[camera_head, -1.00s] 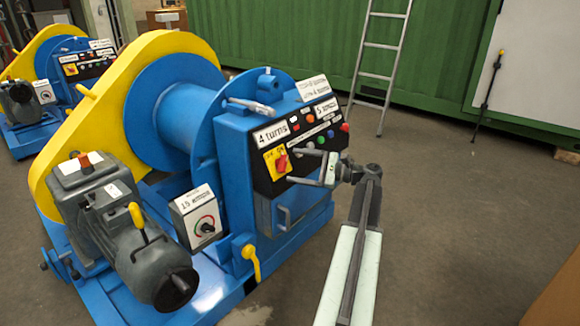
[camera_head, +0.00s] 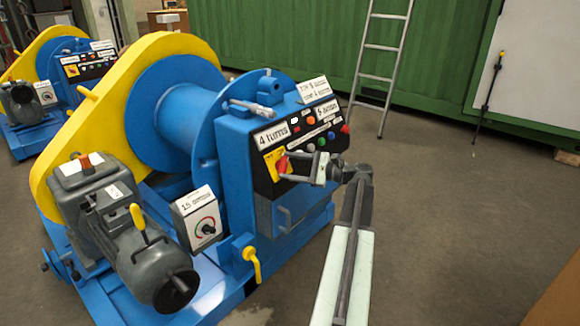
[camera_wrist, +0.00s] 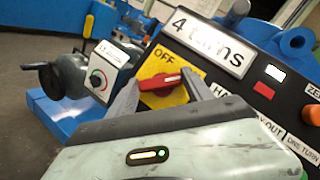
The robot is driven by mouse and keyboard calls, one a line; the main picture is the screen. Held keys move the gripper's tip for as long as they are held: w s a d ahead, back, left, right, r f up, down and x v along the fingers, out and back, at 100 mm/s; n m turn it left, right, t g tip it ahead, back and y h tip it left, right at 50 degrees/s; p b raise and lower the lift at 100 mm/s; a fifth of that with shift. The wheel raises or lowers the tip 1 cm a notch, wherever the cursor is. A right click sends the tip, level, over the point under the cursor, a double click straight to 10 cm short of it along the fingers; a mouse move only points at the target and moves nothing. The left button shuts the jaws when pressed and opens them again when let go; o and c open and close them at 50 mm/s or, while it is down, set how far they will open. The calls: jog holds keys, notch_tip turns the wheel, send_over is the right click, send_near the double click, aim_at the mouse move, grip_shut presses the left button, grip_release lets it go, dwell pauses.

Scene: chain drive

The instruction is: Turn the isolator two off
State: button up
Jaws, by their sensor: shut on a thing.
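The isolator is a red rotary handle (camera_wrist: 159,82) on a yellow plate (camera_wrist: 152,66) marked OFF, on the black panel of the near blue machine. In the wrist view the handle lies nearly level across the picture, its right end slightly raised. My gripper (camera_wrist: 161,90) has one finger at each end of the handle and is shut on it. In the head view my gripper (camera_head: 287,169) reaches the panel from the right, and the handle (camera_head: 283,164) is partly hidden by the fingers. Part of the plate (camera_head: 273,158) shows.
A dial box (camera_head: 197,215) is to the lower left. Another similar machine (camera_head: 60,75) stands at the far left. The floor (camera_head: 440,200) to the right is clear.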

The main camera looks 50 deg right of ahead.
jog(key=n+g+p, duration=0.1)
jog(key=n, duration=0.1)
jog(key=n+g+y+p, duration=0.1)
jog(key=p, duration=0.1)
jog(key=shift+w+d+r+n, duration=0.1)
jog(key=shift+d+r+n, duration=0.1)
jog(key=shift+r+n, duration=0.2)
jog(key=n+g+p, duration=0.1)
jog(key=n+p, duration=0.1)
jog(key=p, duration=0.1)
jog(key=n+g+p, duration=0.2)
jog(key=n+p, duration=0.1)
jog(key=shift+r+g, duration=0.2)
jog(key=shift+g, duration=0.1)
jog(key=n+g+p, duration=0.1)
jog(key=n+p, duration=0.1)
jog(key=p, duration=0.1)
jog(key=n+g+h+p, duration=0.1)
jog(key=n+p, duration=0.2)
jog(key=shift+w+a+r+g, duration=0.1)
jog(key=shift+a+g, duration=0.05)
jog(key=shift+g, duration=0.15)
jog(key=shift+n+g+h+p, duration=0.7)
jog(key=shift+n+h+p, duration=0.4)
jog(key=shift+n+p, duration=0.35)
jog(key=shift+f, duration=0.2)
jog(key=o, duration=1.4)
jog(key=shift+c, duration=0.2)
jog(key=shift+r, duration=0.1)
